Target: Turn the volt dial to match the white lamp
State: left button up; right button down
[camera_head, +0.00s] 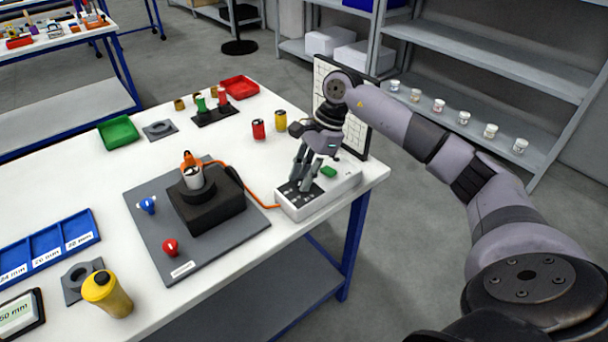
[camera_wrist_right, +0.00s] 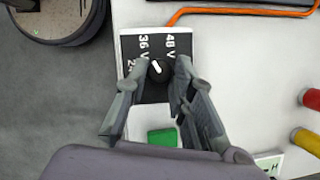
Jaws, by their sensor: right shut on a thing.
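The volt dial (camera_wrist_right: 157,70) is a round black knob with a white pointer line, on a black panel (camera_wrist_right: 153,97) marked 36 V and 48 V; a third label, beginning with 2, is partly hidden. The line leans up and left, towards the 36 V side. My right gripper (camera_wrist_right: 154,82) is shut on the dial with a finger on each side. In the head view my right gripper (camera_head: 300,186) comes down over the white control box (camera_head: 322,203), hiding the dial. A white-bodied piece (camera_head: 193,178), probably the lamp, stands in a black block with orange around it. My left gripper is out of view.
A green button (camera_head: 328,172) is beside the gripper on the box. An orange cable (camera_head: 257,198) runs from the box to the black block (camera_head: 208,212). Red (camera_head: 258,129) and yellow (camera_head: 280,120) cylinders stand behind. The table's right edge is close.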

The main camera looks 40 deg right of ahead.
dwell(0.3)
jog(key=m+t+b, duration=0.1)
jog(key=m, duration=0.1)
jog(key=shift+s+f+m+b, duration=0.1)
jog(key=shift+m+b, duration=0.25)
jog(key=shift+m, duration=0.05)
jog(key=m+t+b, duration=0.1)
jog(key=m, duration=0.1)
jog(key=shift+s+a+m+h, duration=0.1)
jog(key=shift+m+h, duration=0.3)
jog(key=m+t+h+b, duration=0.1)
jog(key=m, duration=0.3)
jog(key=shift+a+b, duration=0.1)
jog(key=shift+b, duration=0.25)
jog(key=shift+r+m+t+h+b, duration=0.2)
jog(key=shift+m+t+h+b, duration=0.25)
jog(key=shift+m, duration=0.65)
jog(key=c, duration=1.4)
grip_release()
jog(key=shift+s+a+f, duration=0.1)
jog(key=shift+o, duration=0.2)
